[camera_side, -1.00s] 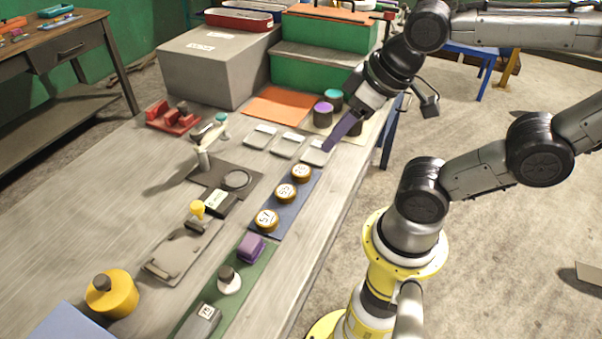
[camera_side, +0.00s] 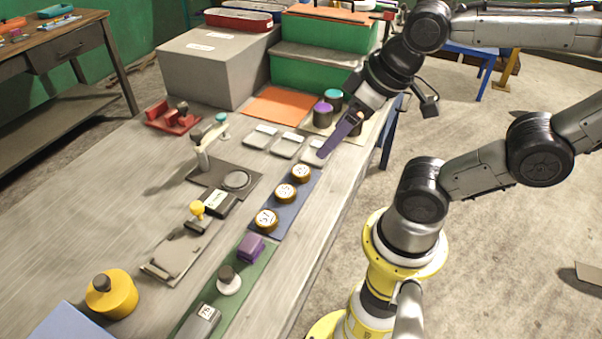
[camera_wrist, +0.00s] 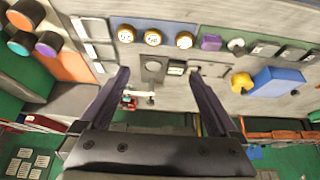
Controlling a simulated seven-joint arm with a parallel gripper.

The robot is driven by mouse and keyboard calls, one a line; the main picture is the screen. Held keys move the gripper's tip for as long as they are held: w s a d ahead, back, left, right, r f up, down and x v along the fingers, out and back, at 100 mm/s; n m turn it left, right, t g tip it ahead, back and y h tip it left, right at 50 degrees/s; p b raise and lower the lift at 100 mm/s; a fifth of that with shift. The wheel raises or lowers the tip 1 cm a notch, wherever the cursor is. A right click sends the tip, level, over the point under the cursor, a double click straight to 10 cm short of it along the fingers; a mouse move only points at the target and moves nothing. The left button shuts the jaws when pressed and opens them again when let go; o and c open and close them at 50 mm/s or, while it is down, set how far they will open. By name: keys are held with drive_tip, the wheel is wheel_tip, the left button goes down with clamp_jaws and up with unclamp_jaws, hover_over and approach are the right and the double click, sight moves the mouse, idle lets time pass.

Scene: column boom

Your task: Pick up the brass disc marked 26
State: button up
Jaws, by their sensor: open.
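Three brass discs with white numbered tops stand in a row on a blue mat (camera_side: 293,213): a far disc (camera_side: 301,172), a middle disc (camera_side: 285,193) and a near disc (camera_side: 266,219). Their numbers are too small to read surely, so I cannot tell which is 26. The wrist view shows them near the top edge: the far disc (camera_wrist: 126,34), middle disc (camera_wrist: 153,37) and near disc (camera_wrist: 184,40). My gripper (camera_side: 321,155) is above the far end of the row, near the pale trays. In the wrist view its two dark fingers (camera_wrist: 159,76) are apart, with nothing between them.
Pale shallow trays (camera_side: 288,145) lie beyond the discs. A purple block (camera_side: 250,248) and a white-based knob (camera_side: 229,280) stand on a green mat nearby. A fixture with an upright arm (camera_side: 204,158) stands left of the discs. Purple- and teal-topped cylinders (camera_side: 322,115) stand behind.

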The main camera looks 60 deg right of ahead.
drive_tip(key=m+g, duration=0.6)
drive_tip(key=m, duration=1.3)
hover_over(301, 170)
wheel_tip(301, 170, down, 14)
drive_tip(key=shift+r, duration=0.1)
drive_tip(key=shift+f, duration=3.1)
clamp_jaws()
